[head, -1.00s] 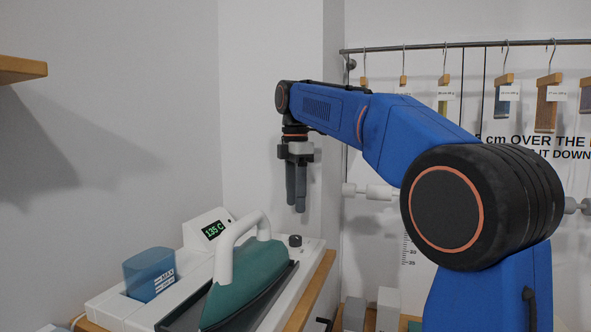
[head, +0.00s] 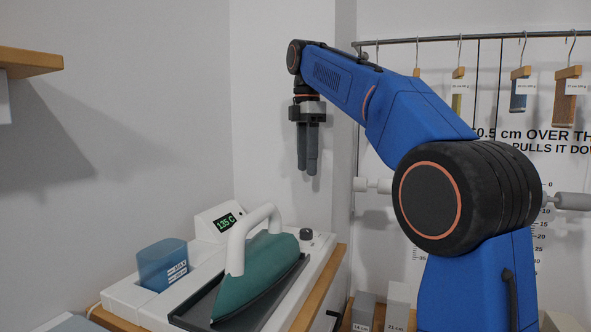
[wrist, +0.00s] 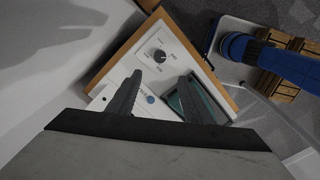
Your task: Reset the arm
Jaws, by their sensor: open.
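My blue arm reaches to the left across the head view. My gripper (head: 308,172) points down, with its two dark fingers a little apart, open and empty. It hangs in the air above the back end of the ironing station. In the wrist view the fingers of my gripper (wrist: 163,90) spread over the white station (wrist: 145,62), with a gap between them. The station's knob (wrist: 160,56) shows beyond the fingertips. Part of the teal iron (wrist: 190,98) lies behind the right finger.
The iron (head: 258,272) rests on a dark plate of the station, beside a blue water tank (head: 163,264) and a display (head: 222,222) reading 135 C. A wooden shelf (head: 28,62) juts out at upper left. A rail (head: 470,38) with hanging tags runs at upper right.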

